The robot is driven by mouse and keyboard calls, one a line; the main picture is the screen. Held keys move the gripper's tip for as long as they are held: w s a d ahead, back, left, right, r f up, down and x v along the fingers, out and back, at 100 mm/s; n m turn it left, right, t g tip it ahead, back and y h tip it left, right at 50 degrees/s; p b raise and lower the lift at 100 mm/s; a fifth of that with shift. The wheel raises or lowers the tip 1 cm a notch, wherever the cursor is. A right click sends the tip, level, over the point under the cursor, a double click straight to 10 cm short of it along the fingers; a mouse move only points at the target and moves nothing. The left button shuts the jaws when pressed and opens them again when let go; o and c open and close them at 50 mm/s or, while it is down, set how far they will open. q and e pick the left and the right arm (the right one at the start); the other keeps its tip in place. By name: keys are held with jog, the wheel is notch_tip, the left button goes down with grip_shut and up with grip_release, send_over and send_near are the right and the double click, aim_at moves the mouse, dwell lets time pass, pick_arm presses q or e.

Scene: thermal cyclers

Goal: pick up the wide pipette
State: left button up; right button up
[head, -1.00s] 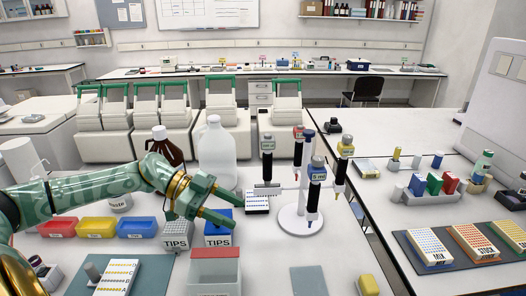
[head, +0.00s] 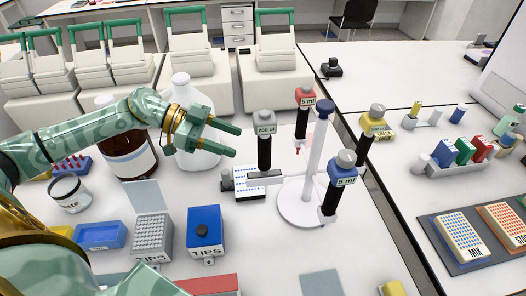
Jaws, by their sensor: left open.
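The wide pipette (head: 264,150) hangs upright on the left side of a white pipette stand (head: 300,208). It has a grey cap with a 200 ul label, a black handle and a broad grey head at its bottom, in front of a white tube rack. My left gripper (head: 236,141) is open and empty just left of the black handle, its fingers pointing right towards it. A small gap shows between the fingertips and the handle in the picture; the distance in depth is hard to tell. My right gripper is out of view.
The stand also holds red (head: 305,97), blue (head: 342,172) and yellow (head: 375,122) pipettes. A white jug (head: 197,152) and brown bottle (head: 128,158) stand behind my left arm. A grey tips box (head: 151,240) and blue tips box (head: 204,235) stand in front.

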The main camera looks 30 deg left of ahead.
pick_arm(q)
jog(key=x, duration=0.5)
send_over(271, 173)
notch_tip(271, 173, down, 3)
jog(key=shift+r, duration=0.2)
jog(key=shift+s, duration=0.1)
jog(key=c, duration=0.7)
